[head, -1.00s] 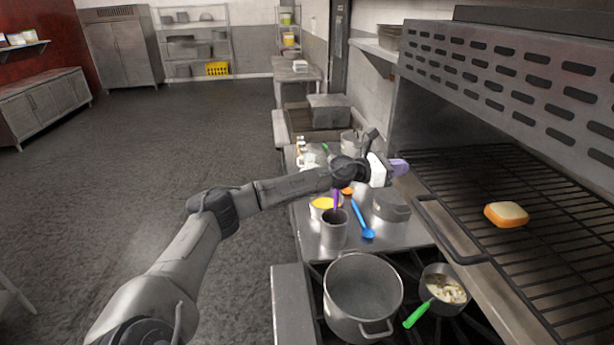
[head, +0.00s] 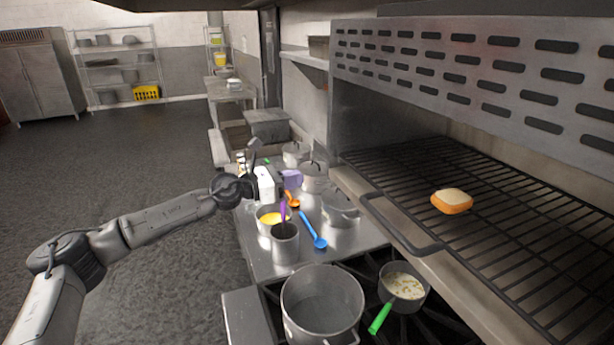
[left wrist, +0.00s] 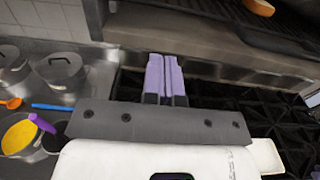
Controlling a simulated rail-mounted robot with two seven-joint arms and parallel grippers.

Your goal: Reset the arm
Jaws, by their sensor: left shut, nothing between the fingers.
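My left arm comes in from the left in the head view. Its left gripper (head: 291,180) has purple fingers and hangs above the steel counter, left of the oven. The left wrist view shows the two purple fingers (left wrist: 165,78) side by side, shut with nothing between them. The fingers point toward the oven's front edge, with dark stove grates below. My right gripper is in neither view.
A bread slice (head: 452,201) lies on the oven rack (head: 500,235). A large pot (head: 322,302) and a small green-handled pan (head: 403,285) stand on the stove. Lidded pots, a blue spoon (head: 313,231) and a yellow-filled container (head: 272,217) crowd the counter. Open floor lies left.

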